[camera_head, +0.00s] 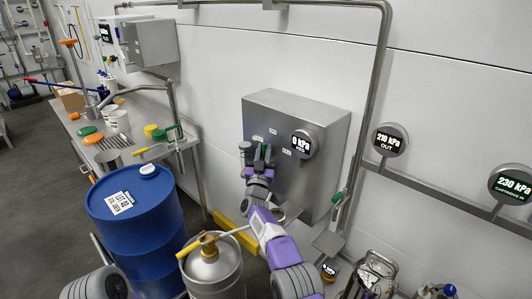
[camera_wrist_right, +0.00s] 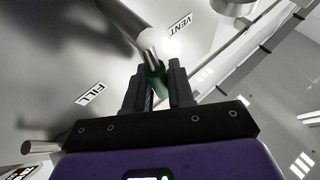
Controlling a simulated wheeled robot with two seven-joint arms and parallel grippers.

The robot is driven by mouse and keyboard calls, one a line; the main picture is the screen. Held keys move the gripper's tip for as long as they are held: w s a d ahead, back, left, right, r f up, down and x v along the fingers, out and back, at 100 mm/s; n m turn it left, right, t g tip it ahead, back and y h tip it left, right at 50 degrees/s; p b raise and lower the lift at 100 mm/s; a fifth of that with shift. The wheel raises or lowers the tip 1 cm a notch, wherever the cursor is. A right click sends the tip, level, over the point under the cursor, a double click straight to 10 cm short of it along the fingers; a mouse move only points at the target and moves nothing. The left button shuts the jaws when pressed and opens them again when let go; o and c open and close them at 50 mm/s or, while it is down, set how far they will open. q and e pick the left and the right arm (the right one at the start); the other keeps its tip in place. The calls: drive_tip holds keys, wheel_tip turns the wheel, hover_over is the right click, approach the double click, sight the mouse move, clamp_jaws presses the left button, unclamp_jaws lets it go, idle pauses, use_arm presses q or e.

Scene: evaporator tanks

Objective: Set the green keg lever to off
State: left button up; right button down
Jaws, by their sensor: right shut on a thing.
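A grey wall box (camera_head: 318,130) carries small labels and a round gauge (camera_head: 305,142) reading 0 kPa. My right gripper (camera_head: 258,153) is up against the front of this box, left of the gauge. In the right wrist view, its fingers (camera_wrist_right: 160,72) are shut on a green lever (camera_wrist_right: 157,80), mostly hidden between them. A VENT label (camera_wrist_right: 180,25) is to the upper right of the lever and a FILL label (camera_wrist_right: 91,94) to its left. A steel keg (camera_head: 212,270) stands below the box. My left gripper is out of view; only part of its arm shows at the lower left.
A blue drum (camera_head: 135,225) stands left of the keg. A steel bench (camera_head: 85,135) with cups and coloured lids runs along the wall. Another green handle (camera_head: 338,197) is on the vertical pipe (camera_head: 370,110). Pipes and gauges line the right wall.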

drive_tip(key=c, duration=1.3)
unclamp_jaws()
drive_tip(key=shift+c, duration=0.2)
drive_tip(key=p+v, duration=0.1)
drive_tip(key=v, duration=0.6)
drive_tip(key=shift+s, duration=0.25)
drive_tip(key=shift+f, duration=0.1)
